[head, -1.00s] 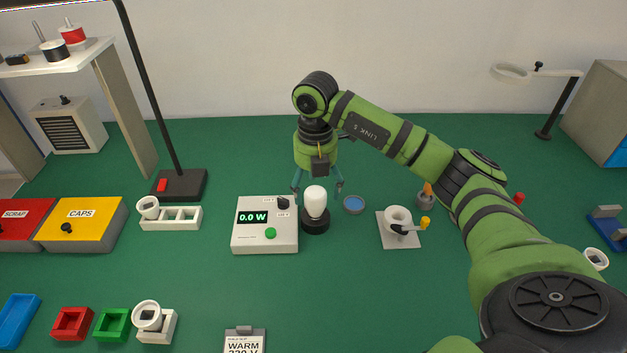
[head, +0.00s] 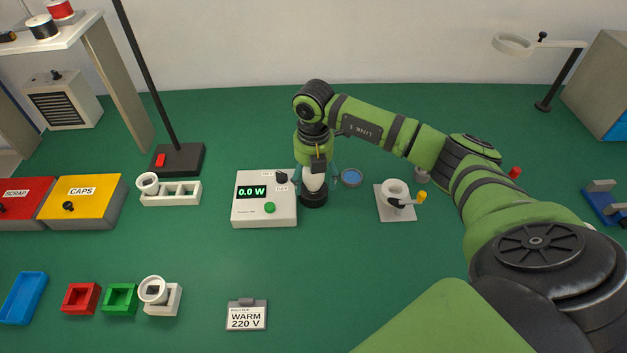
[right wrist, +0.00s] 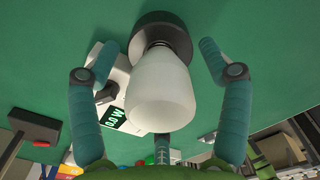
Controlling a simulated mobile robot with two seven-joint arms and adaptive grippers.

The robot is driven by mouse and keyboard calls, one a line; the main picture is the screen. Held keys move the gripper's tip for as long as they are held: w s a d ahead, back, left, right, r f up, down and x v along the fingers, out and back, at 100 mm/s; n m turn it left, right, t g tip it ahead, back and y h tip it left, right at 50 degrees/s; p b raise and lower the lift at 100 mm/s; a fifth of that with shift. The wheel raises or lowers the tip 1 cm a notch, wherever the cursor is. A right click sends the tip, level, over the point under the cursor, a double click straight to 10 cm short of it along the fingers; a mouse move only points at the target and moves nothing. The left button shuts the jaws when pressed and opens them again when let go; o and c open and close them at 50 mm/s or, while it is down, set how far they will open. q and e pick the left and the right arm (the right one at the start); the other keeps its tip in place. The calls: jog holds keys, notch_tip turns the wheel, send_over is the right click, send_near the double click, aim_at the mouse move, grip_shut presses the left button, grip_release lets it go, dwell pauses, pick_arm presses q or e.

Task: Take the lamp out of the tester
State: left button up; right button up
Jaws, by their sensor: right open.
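The tester (head: 252,212) is a white box with a green button, a black knob and a display reading 0.0 W. Its black round socket (head: 314,200) stands at its right side. The white lamp (head: 314,183) is upright in the socket, its top partly hidden by my right gripper in the head view. My right gripper (head: 317,175) points down over the lamp. In the right wrist view the lamp (right wrist: 160,95) lies between the open teal fingers of the gripper (right wrist: 160,75), with gaps on both sides. My left gripper is not in view.
A white fixture with a yellow-handled crank (head: 396,212) stands to the right. A blue round dish (head: 351,178) sits close right of the gripper. A WARM 220 V sign (head: 246,315) stands in front. A white rack (head: 182,194) is left of the tester.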

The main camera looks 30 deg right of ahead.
jog(key=c, duration=1.2)
jog(key=shift+c, duration=0.7)
jog(key=shift+r, duration=0.1)
jog(key=shift+r+b, duration=0.4)
jog(key=shift+r, duration=0.45)
jog(key=shift+s+d+r+b, duration=0.1)
jog(key=shift+r+b, duration=0.1)
jog(key=shift+r, duration=0.4)
jog(key=shift+s+d+r+b, duration=0.1)
jog(key=shift+r+b, duration=0.05)
jog(key=shift+r, duration=0.45)
jog(key=s+d+r, duration=0.6)
jog(key=s+r, duration=0.2)
jog(key=r, duration=0.3)
jog(key=shift+s+d+r+p, duration=0.15)
jog(key=shift+s+d+p, duration=0.2)
jog(key=shift+s+p, duration=0.05)
